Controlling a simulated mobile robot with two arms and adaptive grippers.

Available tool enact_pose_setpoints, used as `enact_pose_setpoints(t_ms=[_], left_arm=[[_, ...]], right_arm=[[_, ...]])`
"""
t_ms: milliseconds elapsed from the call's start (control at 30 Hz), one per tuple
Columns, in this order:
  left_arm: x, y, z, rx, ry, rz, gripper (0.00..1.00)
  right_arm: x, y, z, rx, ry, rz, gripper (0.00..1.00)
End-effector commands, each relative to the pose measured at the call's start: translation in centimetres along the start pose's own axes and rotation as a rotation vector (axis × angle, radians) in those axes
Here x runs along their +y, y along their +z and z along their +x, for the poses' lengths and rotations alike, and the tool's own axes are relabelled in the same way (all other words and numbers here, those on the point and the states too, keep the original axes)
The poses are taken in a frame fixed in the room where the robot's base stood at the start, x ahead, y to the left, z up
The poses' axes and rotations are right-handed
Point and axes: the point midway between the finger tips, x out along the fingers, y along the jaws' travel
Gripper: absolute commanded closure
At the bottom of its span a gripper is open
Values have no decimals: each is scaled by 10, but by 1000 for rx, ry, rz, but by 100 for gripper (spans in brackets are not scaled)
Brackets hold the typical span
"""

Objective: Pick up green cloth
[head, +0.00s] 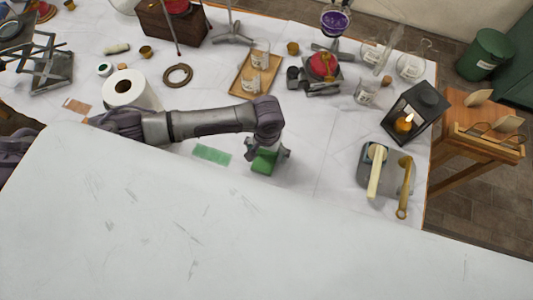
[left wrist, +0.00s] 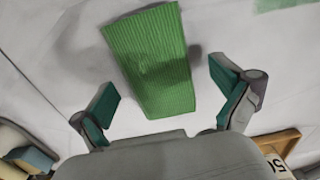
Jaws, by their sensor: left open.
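The green cloth (head: 264,163) lies on the white tabletop just below my left gripper (head: 272,155). In the left wrist view the cloth (left wrist: 152,60) is a ribbed green rectangle. My left gripper (left wrist: 166,95) is open, with one finger on each side of the cloth's near end and bare table showing between. I cannot tell the exact height above the cloth. A second, paler green flat piece (head: 212,154) lies to the left in the head view. My right gripper is in neither view.
A white paper roll (head: 128,90) stands near my left arm. A wooden tray (head: 243,86) with glass beakers is behind the gripper. A lantern with a lit candle (head: 414,112) and a grey tray (head: 371,181) stand right. A large white surface covers the foreground.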

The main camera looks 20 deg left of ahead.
Motion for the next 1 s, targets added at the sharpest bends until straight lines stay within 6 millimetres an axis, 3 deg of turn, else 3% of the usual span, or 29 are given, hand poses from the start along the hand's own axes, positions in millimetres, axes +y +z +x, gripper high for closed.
enact_pose_setpoints(t_ms=[200,567,1000], left_arm=[[0,0,1,0,0,0,2],[0,0,0,1,0,0,62],[0,-1,-11,2,1,0,62]], right_arm=[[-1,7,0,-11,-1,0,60],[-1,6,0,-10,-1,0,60],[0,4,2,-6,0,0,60]])
